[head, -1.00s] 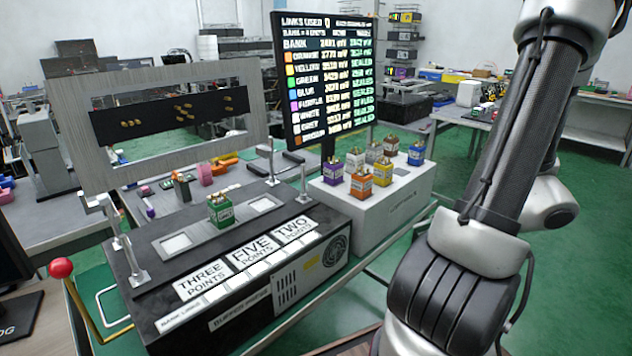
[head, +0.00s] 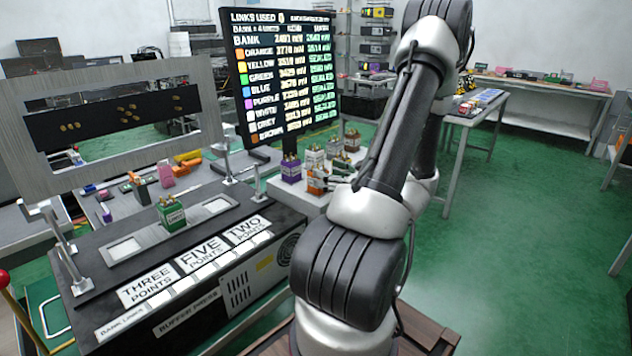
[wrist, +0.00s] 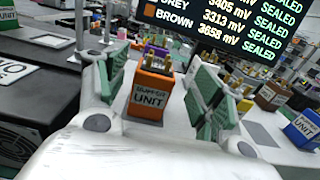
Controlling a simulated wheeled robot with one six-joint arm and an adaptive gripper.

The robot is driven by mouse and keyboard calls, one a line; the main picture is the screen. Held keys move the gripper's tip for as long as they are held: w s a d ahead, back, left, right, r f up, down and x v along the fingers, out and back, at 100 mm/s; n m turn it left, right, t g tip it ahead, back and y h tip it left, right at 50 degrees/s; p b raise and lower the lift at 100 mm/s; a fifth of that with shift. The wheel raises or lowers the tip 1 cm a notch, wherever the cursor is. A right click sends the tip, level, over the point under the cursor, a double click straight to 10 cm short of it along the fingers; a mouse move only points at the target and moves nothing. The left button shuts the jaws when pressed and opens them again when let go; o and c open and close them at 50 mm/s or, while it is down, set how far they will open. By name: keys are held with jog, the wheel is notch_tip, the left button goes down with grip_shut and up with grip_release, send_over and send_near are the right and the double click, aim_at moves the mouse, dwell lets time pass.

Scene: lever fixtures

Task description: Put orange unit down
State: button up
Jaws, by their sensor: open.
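The orange unit (head: 316,181) stands upright on the white stand (head: 283,192) in the head view, partly covered by my arm. In the wrist view the orange unit (wrist: 150,97) is upright between my two green-padded fingers. My gripper (wrist: 160,84) is open, with a visible gap between the unit and the right finger; the left finger is close beside it. The underside of the unit is hidden, so its exact contact with the stand cannot be told.
A purple unit (head: 291,168) stands just behind the orange one, with several other units nearby. A green unit (head: 171,209) sits on the black press (head: 190,265) at left. The lit score board (head: 280,75) rises behind the stand.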

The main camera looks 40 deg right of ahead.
jog(key=w, duration=0.4)
jog(key=shift+w+a+r, duration=0.1)
jog(key=shift+a+r, duration=0.05)
jog(key=shift+a, duration=0.15)
jog(key=c, duration=1.3)
